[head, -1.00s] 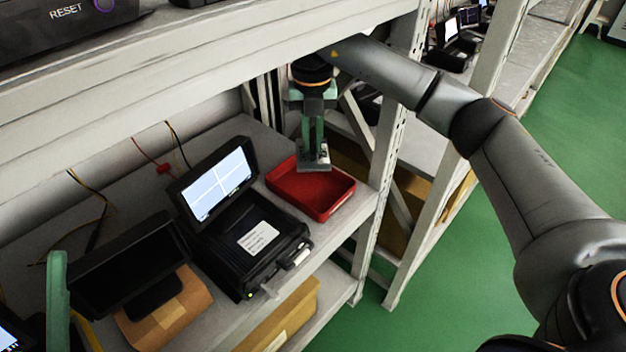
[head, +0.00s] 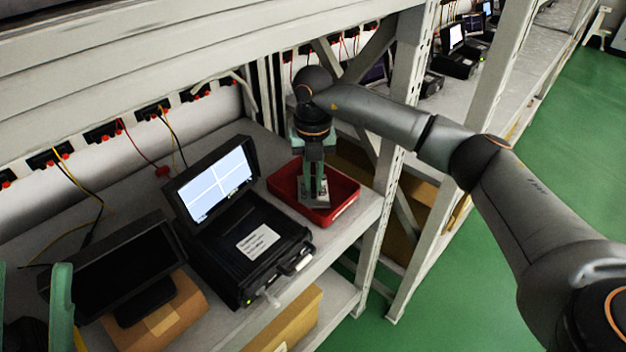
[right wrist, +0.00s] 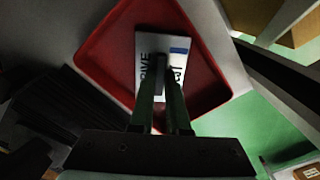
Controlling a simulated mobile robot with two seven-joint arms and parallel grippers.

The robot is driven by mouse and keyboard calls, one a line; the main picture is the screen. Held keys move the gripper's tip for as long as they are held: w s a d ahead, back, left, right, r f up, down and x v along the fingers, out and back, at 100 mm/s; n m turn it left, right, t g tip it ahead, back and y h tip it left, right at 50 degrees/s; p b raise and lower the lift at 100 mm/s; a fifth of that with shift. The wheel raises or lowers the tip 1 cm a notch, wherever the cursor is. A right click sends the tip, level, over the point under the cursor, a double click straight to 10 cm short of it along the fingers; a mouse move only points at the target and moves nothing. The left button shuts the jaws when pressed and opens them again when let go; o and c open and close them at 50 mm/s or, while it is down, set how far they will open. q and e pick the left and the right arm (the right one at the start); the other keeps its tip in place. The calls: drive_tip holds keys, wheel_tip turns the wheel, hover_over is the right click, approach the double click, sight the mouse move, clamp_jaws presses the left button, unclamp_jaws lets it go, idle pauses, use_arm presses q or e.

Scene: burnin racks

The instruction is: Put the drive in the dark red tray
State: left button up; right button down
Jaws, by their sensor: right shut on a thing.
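The drive (head: 321,202) is a small flat light-grey piece. In the right wrist view its white label (right wrist: 147,45) shows dark lettering and a blue strip. My right gripper (head: 314,190) points down from above and is shut on the drive. The drive is within the outline of the dark red tray (head: 345,207), low between its walls; I cannot tell whether it touches the floor. The tray also surrounds the drive in the right wrist view (right wrist: 97,60). My left gripper (head: 33,290) is at the lower left edge, its green fingers apart and partly cut off.
A black case unit with a lit screen (head: 217,181) stands left of the tray. A dark monitor (head: 112,264) stands farther left by a cardboard box (head: 160,318). The upper shelf (head: 200,60) overhangs behind, and a rack post (head: 378,215) stands right of the tray.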

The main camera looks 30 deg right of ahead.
sight(313, 185)
drive_tip(key=shift+f, duration=0.1)
drive_tip(key=c, duration=0.9)
unclamp_jaws()
wheel_tip(313, 185, up, 7)
drive_tip(key=shift+r+p, duration=0.2)
drive_tip(key=shift+p, duration=0.9)
drive_tip(key=shift+r, duration=0.2)
